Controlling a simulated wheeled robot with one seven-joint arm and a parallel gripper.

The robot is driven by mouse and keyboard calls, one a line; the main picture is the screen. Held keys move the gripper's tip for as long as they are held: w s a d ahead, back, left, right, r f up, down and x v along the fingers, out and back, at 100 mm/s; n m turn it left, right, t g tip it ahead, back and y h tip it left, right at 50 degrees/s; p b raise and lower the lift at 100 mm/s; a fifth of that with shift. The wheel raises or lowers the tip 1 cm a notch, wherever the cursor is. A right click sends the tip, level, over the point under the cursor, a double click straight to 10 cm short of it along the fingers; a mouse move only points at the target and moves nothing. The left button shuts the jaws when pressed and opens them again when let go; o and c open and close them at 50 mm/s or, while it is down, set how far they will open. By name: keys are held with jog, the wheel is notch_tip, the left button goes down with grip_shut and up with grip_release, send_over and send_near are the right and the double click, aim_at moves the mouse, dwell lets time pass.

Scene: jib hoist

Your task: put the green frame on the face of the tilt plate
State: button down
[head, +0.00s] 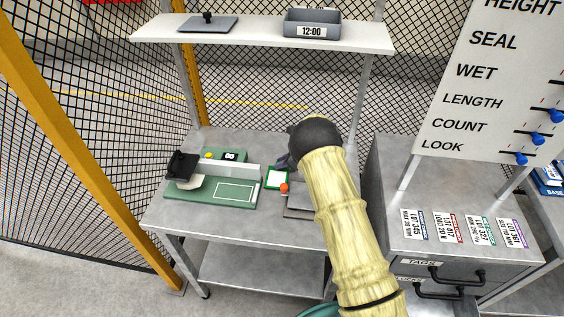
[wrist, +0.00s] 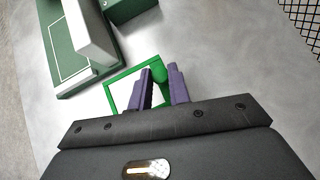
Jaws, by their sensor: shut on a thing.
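The green frame (head: 278,179) is a small square outline with a light middle, near the centre of the table. It also shows in the wrist view (wrist: 113,91), with a green knob by one side. My gripper (wrist: 161,80) is shut on the green frame, its purple fingers either side of the knob. In the head view my arm hides most of the gripper. Whether the frame touches the table is unclear. A grey plate (head: 297,211) with an orange-red knob lies just right of the frame, partly behind my arm; I cannot tell whether it is the tilt plate.
A green fixture (head: 212,194) with a white outline, a pale bar and a black pad (head: 183,165) stands left of the frame. A grey cabinet (head: 390,180) stands right. Mesh fencing runs behind and left.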

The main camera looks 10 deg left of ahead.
jog(key=shift+f, duration=0.15)
jog(key=c, duration=1.3)
grip_release()
jog(key=shift+f, duration=0.1)
jog(key=shift+r, duration=0.2)
jog(key=b+v, duration=0.1)
jog(key=v, duration=1.1)
jog(key=shift+d+f+b, duration=0.1)
jog(key=shift+b, duration=0.25)
jog(key=shift+w, duration=0.15)
